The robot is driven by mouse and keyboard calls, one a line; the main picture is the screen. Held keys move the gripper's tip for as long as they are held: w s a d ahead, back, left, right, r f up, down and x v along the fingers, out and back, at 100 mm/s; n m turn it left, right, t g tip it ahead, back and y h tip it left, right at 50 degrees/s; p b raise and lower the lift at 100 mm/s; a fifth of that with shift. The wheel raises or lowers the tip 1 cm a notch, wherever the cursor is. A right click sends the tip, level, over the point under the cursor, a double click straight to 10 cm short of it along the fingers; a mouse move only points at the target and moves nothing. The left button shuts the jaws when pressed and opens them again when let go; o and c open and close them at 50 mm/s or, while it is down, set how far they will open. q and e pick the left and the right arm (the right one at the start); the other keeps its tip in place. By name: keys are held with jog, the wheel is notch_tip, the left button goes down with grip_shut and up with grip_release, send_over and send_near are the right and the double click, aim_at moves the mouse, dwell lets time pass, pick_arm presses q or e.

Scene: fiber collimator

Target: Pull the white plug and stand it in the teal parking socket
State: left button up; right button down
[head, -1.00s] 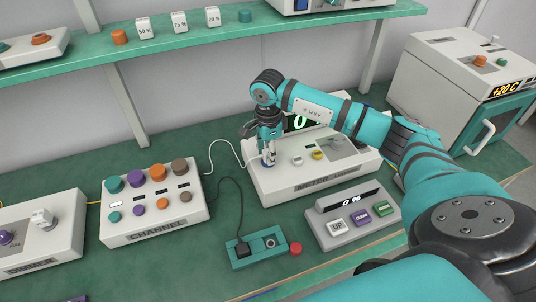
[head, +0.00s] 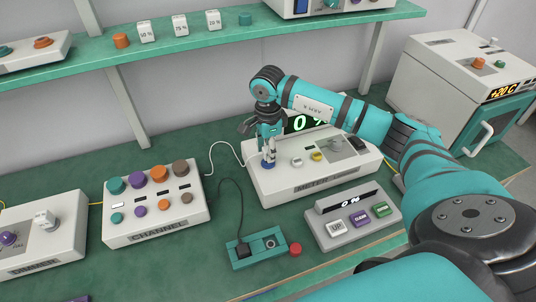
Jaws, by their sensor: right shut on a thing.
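My right gripper (head: 268,152) points down at the left part of the white meter box (head: 300,184). It is shut on the white plug, which is mostly hidden between the fingers. A blue part (head: 268,164) shows just under the fingertips at the box top. I cannot tell whether the plug is still seated. A white cable (head: 228,143) loops up on the left of the meter box. The teal parking socket block (head: 257,261) lies on the bench in front, with a black plug (head: 243,250) in its left side and a round socket (head: 270,243) at its right. My left gripper is not in view.
A red button (head: 295,249) sits right of the teal block. A grey keypad unit (head: 355,217) stands further right. The channel box (head: 156,216) with several coloured knobs is on the left. A black cable (head: 241,205) crosses the green bench between them.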

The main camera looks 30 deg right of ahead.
jog(key=shift+r+p, duration=1.2)
jog(key=shift+r, duration=0.95)
